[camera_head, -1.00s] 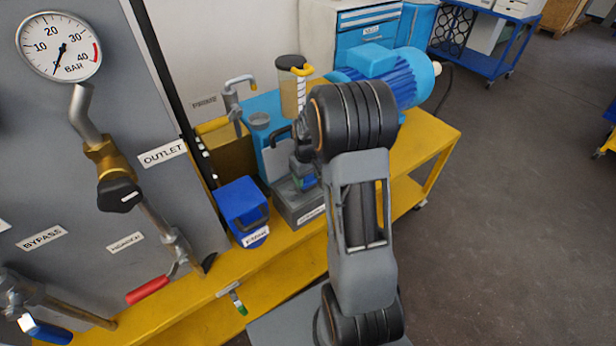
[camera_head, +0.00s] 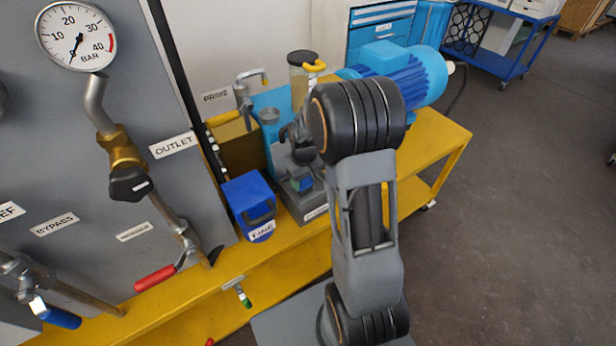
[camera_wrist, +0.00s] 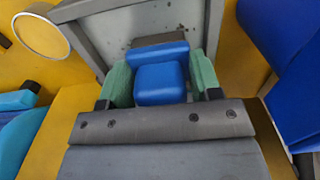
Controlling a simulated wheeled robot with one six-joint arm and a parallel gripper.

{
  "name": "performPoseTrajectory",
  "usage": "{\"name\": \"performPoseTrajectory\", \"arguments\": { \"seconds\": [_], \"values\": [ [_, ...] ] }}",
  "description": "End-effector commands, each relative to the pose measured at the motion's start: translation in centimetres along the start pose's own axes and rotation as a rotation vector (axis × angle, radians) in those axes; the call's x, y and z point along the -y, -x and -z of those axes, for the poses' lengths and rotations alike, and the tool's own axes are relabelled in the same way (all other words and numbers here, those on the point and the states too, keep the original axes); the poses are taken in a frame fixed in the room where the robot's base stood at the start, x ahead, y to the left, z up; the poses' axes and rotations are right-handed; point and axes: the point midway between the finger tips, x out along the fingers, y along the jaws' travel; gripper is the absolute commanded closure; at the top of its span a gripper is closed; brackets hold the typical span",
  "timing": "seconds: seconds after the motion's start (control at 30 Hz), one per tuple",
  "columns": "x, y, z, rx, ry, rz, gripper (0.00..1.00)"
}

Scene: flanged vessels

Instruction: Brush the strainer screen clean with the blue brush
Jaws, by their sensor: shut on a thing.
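My gripper (camera_wrist: 161,76) is shut on the blue brush (camera_wrist: 160,84), with a green pad on each side of it. In the head view the gripper (camera_head: 303,180) is small and partly hidden behind my own arm. It is over a grey tray (camera_head: 313,211) on the yellow bench. The tray (camera_wrist: 103,28) also shows behind the brush in the wrist view, with dark marks near the brush's far end. I cannot make out the strainer screen, nor whether the brush touches anything.
A blue bin (camera_head: 247,203) stands just left of the tray. A blue pump motor (camera_head: 400,72) is on the bench at the back right. A grey panel (camera_head: 60,150) with a gauge and pipes is on the left. Open floor lies to the right.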

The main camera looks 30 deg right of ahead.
Motion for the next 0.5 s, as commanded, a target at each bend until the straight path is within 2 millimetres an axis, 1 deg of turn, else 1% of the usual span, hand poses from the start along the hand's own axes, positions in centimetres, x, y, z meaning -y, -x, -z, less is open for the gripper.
{"name": "performPoseTrajectory", "arguments": {
  "seconds": [0.1, 0.2, 0.5],
  "values": [
    [1.2, -0.1, -0.2, 0.007, 0.003, 0.003, 0.61],
    [1.8, -0.1, -0.2, 0.007, 0.001, 0.003, 0.61],
    [1.8, -0.1, -0.2, 0.005, 0.0, 0.002, 0.61]
  ]
}}
